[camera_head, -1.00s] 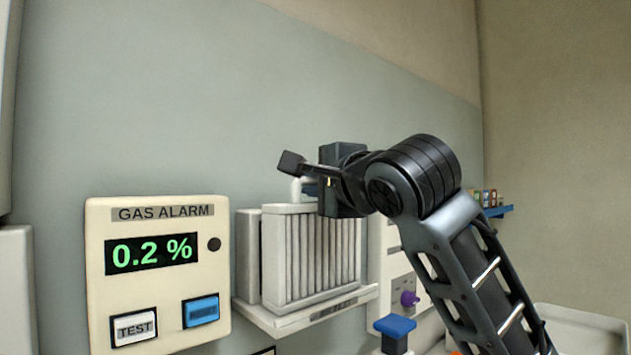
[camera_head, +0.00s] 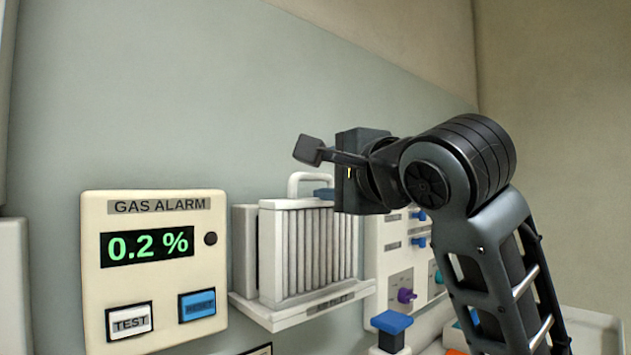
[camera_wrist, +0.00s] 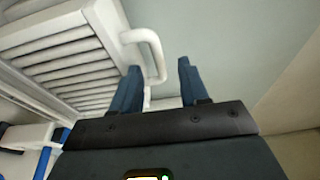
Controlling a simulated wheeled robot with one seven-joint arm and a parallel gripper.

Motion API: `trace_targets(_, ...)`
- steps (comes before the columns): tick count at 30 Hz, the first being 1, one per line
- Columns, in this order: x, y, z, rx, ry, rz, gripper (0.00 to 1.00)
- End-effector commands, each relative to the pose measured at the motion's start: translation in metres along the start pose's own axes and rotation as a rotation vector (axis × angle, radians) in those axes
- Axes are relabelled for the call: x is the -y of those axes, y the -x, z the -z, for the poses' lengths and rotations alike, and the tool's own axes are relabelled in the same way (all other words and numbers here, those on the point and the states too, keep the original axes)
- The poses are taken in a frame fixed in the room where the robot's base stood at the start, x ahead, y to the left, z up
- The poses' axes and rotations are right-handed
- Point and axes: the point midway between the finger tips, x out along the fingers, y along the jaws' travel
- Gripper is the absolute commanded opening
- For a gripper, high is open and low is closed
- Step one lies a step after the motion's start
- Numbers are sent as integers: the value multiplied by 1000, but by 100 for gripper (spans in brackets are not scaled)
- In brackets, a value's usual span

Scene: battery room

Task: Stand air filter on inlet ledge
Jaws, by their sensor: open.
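The white pleated air filter (camera_head: 308,250) stands upright on the inlet ledge (camera_head: 300,312), against the inlet on the wall. Its white handle (camera_head: 293,186) sticks up from the top and is clear of the jaws in the head view. In the wrist view the filter (camera_wrist: 62,62) fills the upper left, with its handle (camera_wrist: 155,52) close in front of the fingers. My gripper (camera_wrist: 157,85) is open, with its two blue fingers apart and nothing held between them. In the head view my gripper (camera_head: 322,172) is above and right of the filter, partly hidden by its own body.
The gas alarm panel (camera_head: 153,262) is on the wall to the left. A panel with blue and purple knobs (camera_head: 398,270) is right of the ledge, partly behind my arm. A blue-topped post (camera_head: 391,325) stands below it. The wall above the filter is bare.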

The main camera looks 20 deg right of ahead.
Motion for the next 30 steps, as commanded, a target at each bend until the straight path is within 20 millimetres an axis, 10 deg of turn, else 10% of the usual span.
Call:
trace_targets(12, 0, 63, 0, 1, -1, 2, 44)
trace_targets(30, 0, 67, 0, 0, 0, -1, 44)
